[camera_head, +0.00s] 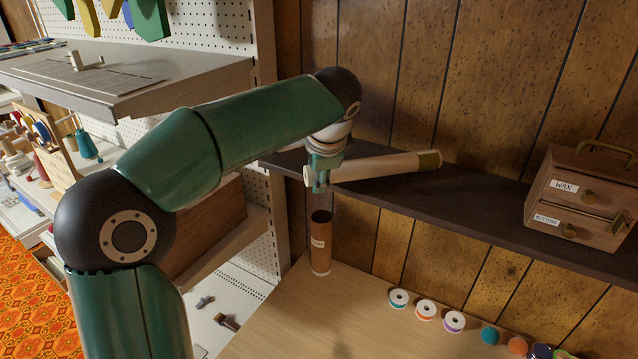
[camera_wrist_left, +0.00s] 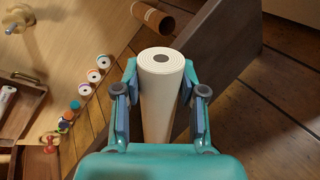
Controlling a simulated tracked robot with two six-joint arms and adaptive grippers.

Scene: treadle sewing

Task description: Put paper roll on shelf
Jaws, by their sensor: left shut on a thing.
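The paper roll (camera_head: 385,168) is a cream tube with an olive band near its right end. In the head view it lies nearly level in front of the dark shelf (camera_head: 475,207) on the wood-panelled wall. Whether it touches the shelf I cannot tell. My left gripper (camera_head: 322,172) is shut on the roll near its left end. In the left wrist view the roll (camera_wrist_left: 160,90) sits between both fingers of the left gripper (camera_wrist_left: 160,103), its spiral end facing the camera. The dark shelf shows beside it there. My right gripper is in neither view.
A wooden drawer box (camera_head: 580,195) labelled wax and buttons stands on the shelf's right. A brown tube (camera_head: 320,245) stands upright on the table (camera_head: 330,310) below. Several thread spools line the table, including a white one (camera_head: 398,299). Shelf space between roll and box is clear.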

